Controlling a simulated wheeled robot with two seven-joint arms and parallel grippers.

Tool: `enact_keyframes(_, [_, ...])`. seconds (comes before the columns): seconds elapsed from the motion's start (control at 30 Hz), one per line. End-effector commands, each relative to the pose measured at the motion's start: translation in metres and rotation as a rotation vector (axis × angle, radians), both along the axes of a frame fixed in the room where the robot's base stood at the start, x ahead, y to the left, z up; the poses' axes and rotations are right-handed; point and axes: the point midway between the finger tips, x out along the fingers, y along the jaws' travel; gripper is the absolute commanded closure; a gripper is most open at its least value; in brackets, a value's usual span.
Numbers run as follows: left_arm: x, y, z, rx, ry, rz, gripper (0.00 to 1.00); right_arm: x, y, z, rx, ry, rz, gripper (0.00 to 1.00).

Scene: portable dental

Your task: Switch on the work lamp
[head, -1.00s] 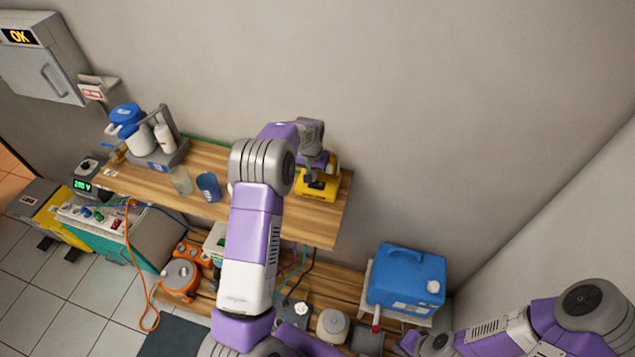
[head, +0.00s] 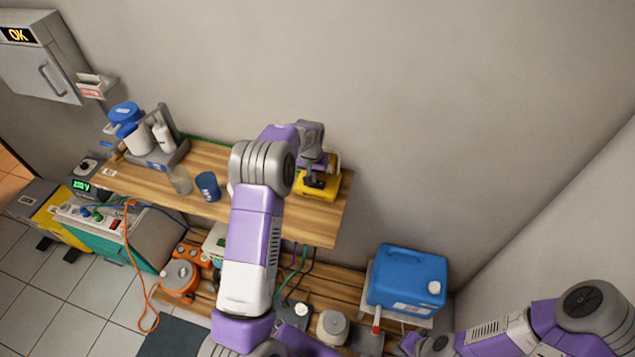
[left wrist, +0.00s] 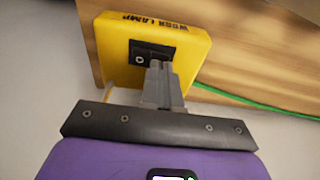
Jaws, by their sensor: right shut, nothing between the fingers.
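The work lamp is a yellow box (head: 318,190) on the right end of the wooden bench. In the left wrist view its lettered yellow housing (left wrist: 182,40) fills the upper middle, with a dark switch plate (left wrist: 138,52) on its face. My left gripper (left wrist: 160,72) has its fingers together, with the tips at the edge of the plate. They hide part of it, and I cannot tell whether they touch. In the head view my left wrist covers part of the lamp. My right gripper (head: 428,345) is low at the right, partly hidden, away from the lamp.
A blue cup (head: 208,186) and a clear cup (head: 180,180) stand on the bench (head: 250,212). A blue-lidded unit (head: 135,137) is at its left end. A blue jerrycan (head: 407,278) stands lower right. A green cable (left wrist: 245,100) runs behind the lamp.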

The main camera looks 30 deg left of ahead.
Motion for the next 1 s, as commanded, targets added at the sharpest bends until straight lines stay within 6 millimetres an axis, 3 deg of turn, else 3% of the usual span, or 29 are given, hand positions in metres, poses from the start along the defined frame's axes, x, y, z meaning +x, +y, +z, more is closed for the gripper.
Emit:
enact_keyframes(0.37, [0.0, -0.001, -0.002, -0.001, 0.001, 0.0, 1.0, 0.0, 0.0, -0.001, 0.0, 0.0, 0.0, 1.0])
enact_keyframes(1.0, [0.0, 0.0, 0.049, 0.0, -0.001, 0.0, 1.0, 0.0, 0.0, 0.031, 0.0, 0.0, 0.0, 1.0])
